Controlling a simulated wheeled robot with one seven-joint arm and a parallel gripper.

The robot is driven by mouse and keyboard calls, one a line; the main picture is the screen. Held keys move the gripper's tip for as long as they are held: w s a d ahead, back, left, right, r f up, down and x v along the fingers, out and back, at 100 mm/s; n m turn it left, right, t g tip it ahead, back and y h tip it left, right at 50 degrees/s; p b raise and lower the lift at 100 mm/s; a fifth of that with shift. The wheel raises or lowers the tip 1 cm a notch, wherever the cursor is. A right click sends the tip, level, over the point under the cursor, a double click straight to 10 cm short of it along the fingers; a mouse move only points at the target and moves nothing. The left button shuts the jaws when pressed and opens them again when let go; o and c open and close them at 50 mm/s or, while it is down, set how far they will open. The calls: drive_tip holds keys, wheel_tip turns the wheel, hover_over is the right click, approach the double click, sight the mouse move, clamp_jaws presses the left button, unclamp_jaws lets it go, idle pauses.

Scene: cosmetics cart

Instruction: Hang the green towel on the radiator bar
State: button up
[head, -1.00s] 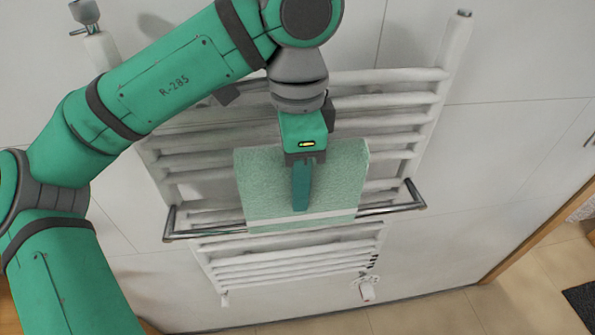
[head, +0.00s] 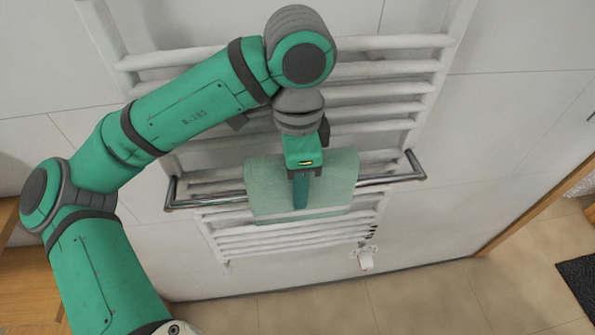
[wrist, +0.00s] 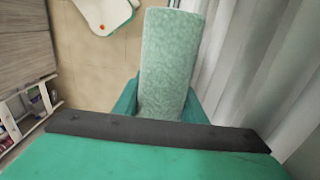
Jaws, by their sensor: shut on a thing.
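The pale green towel (head: 265,180) is in front of the white radiator (head: 400,117), across the middle of its chrome bar (head: 215,200). It covers the bar's middle, and its lower edge is below the bar's level. I cannot tell whether the towel rests on the bar or how far it reaches behind it. My gripper (head: 301,200) points down and is shut on the towel's middle. In the wrist view, the towel (wrist: 168,60) runs as a long strip between the two fingers of my gripper (wrist: 160,105).
A white valve (head: 365,258) is at the radiator's lower right. The tiled floor (head: 420,300) below is open, with a dark mat (head: 580,285) at the far right. A wooden cabinet (head: 30,270) stands at the left. The wrist view shows a shelf with small items (wrist: 30,105).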

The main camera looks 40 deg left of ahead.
wheel_tip(320, 180, down, 7)
drive_tip(key=shift+f, duration=0.15)
idle(0.6)
drive_tip(key=o, duration=1.2)
drive_tip(key=shift+a, duration=0.1)
wheel_tip(320, 180, up, 11)
drive_tip(key=shift+r, duration=0.1)
